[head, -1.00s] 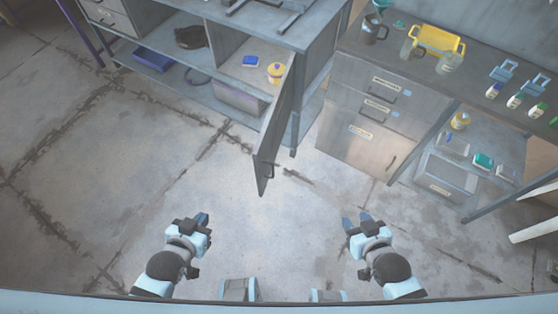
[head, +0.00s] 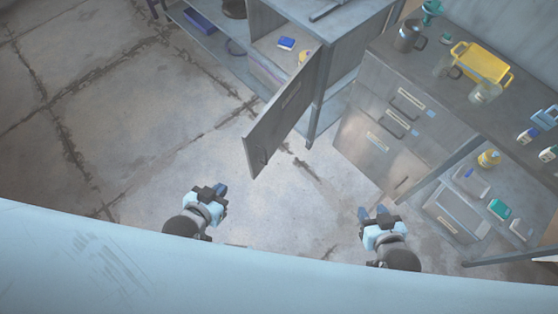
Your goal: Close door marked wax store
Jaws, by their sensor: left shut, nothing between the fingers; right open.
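A grey cabinet door (head: 283,115) stands swung open on the cabinet at the upper middle, with a label strip near its top; I cannot read the label. A dark handle shows near its lower free edge. Behind it the open compartment (head: 268,42) holds a blue item and a partly hidden yellow one. My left gripper (head: 220,190) is shut and empty, below and left of the door's free corner, apart from it. My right gripper (head: 364,213) is open and empty, over the floor to the lower right of the door.
A drawer unit (head: 385,130) stands to the right under a counter bearing a yellow tray (head: 482,63), a dark mug (head: 409,36) and small bottles. The floor (head: 130,130) at left is clear.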

